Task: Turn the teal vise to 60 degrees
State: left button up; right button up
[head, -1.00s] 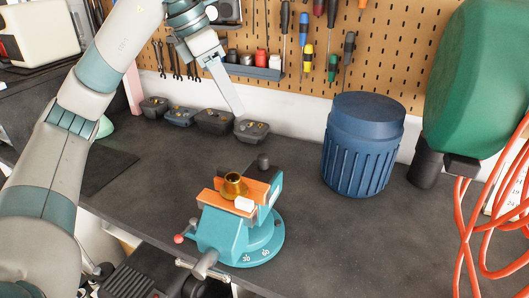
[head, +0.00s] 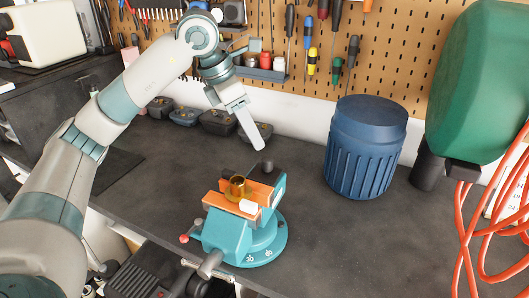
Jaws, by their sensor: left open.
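The teal vise (head: 226,232) stands on its round base near the front edge of the dark bench, in the middle of the head view. The base carries number marks at its front, too small to read surely. Between its orange jaws sits a brass-coloured round part (head: 237,188), with a white block (head: 249,206) beside it. A handle with a red knob (head: 184,239) sticks out to the left. My left gripper (head: 256,143) is open and empty, above and behind the vise, pointing down and apart from it. My right gripper is not in view.
A blue ribbed barrel (head: 363,150) stands right of the vise. Small dark bins (head: 218,122) line the wall at the back. A green object (head: 478,80) and orange cable (head: 478,220) crowd the right side. The bench between vise and barrel is clear.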

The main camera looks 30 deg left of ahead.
aim_at(266, 158)
pick_arm(q)
jog(key=p+x, duration=0.2)
jog(key=x, duration=0.6)
jog(key=shift+d+f, duration=0.15)
jog(key=shift+f, duration=0.2)
grip_shut()
